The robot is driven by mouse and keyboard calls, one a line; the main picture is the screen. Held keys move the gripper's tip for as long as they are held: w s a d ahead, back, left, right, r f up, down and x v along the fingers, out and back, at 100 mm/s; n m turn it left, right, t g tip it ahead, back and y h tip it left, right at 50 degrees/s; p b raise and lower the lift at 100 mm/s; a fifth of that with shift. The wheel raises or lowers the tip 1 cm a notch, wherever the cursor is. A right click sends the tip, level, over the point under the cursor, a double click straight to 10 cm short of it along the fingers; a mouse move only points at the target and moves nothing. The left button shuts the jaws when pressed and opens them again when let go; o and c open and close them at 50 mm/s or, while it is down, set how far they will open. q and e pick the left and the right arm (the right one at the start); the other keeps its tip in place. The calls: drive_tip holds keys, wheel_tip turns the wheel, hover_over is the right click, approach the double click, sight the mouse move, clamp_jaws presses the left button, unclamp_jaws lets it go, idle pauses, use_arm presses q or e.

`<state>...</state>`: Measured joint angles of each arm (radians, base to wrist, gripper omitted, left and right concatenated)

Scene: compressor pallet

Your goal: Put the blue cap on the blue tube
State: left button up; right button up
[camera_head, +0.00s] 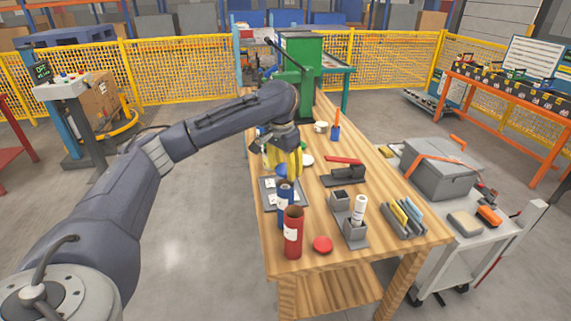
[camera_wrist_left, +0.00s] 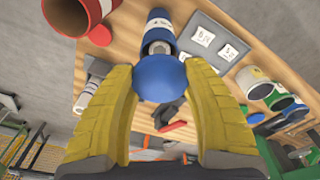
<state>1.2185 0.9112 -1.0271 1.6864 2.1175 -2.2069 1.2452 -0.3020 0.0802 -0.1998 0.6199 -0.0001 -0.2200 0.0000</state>
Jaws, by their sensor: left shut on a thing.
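My left gripper (camera_head: 287,168) points down over the table with its yellow fingers shut on the blue cap. The round blue cap (camera_wrist_left: 161,79) sits between the fingertips in the left wrist view. The blue tube (camera_head: 285,204) with a white label stands upright on the table, just in front of and below the fingers. In the left wrist view the blue tube (camera_wrist_left: 160,24) shows past the cap, its open end partly covered by the cap. I cannot tell whether cap and tube touch. My right gripper is not in view.
A red tube (camera_head: 293,238) stands close in front of the blue one, with a red cap (camera_head: 322,244) beside it. A white tube (camera_head: 360,210) in a grey holder stands to the right. A grey plate (camera_head: 267,194) lies behind. Other tubes (camera_wrist_left: 254,83) show in the wrist view.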

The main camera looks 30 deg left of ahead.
sight(285, 187)
use_arm(q)
drive_tip(key=shift+f, duration=1.65)
drive_tip(key=shift+f, duration=0.55)
idle(1.9)
drive_tip(key=o, duration=1.4)
drive_tip(key=shift+r, duration=3.5)
